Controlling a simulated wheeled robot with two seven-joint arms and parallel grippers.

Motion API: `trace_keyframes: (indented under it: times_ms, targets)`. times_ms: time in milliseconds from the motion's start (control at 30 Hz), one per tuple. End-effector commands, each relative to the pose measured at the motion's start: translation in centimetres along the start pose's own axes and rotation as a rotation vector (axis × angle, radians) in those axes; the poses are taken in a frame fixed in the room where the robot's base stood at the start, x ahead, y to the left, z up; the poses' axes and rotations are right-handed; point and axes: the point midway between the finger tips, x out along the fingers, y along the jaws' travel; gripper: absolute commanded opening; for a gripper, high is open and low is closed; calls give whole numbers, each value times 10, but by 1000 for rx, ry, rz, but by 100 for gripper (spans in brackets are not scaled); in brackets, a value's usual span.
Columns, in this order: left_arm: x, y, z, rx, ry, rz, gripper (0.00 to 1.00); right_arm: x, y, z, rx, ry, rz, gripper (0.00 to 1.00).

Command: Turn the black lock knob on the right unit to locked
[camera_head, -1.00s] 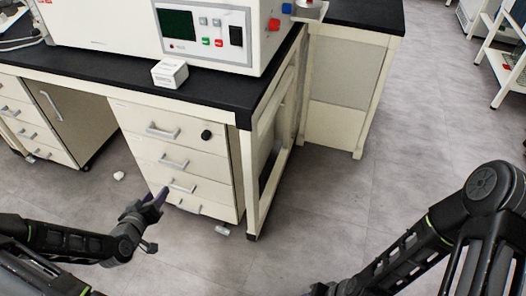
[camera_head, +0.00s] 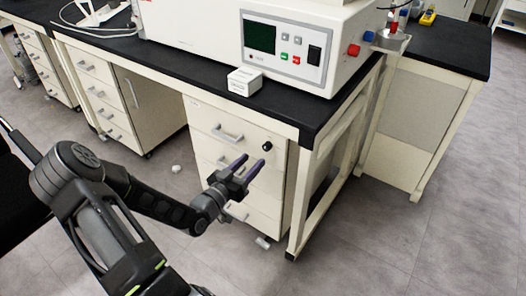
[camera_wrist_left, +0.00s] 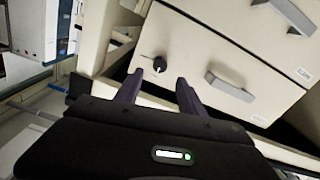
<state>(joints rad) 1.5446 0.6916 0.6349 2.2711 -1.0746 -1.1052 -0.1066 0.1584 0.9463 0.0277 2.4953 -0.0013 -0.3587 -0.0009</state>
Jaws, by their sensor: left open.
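The black lock knob (camera_head: 267,146) sits at the upper right of the top drawer front on the right drawer unit (camera_head: 232,140). In the left wrist view the lock knob (camera_wrist_left: 159,64) shows beyond the fingertips, roughly between them. My left gripper (camera_head: 250,167) is open, with two dark purple fingers pointing at the drawer unit, below and left of the knob in the head view. The fingers appear apart from the knob. In the left wrist view the left gripper (camera_wrist_left: 157,82) is empty. My right gripper is not in view.
A black-topped bench (camera_head: 306,112) overhangs the drawer unit, with a bench leg (camera_head: 304,205) just right of it. A white box (camera_head: 244,81) and a machine with a control panel stand on top. Grey floor is clear at the right.

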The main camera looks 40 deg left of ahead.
Motion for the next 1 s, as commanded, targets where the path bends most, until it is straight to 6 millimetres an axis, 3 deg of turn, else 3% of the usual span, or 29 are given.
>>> trace_keyframes:
  times_ms: [433, 767, 1000]
  targets:
    - [62, 1, 1, -1, 1, 2, 47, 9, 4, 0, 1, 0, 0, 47]
    - [66, 0, 0, -1, -1, 0, 47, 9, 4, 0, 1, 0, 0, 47]
    - [66, 0, 0, -1, -1, 0, 28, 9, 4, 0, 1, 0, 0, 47]
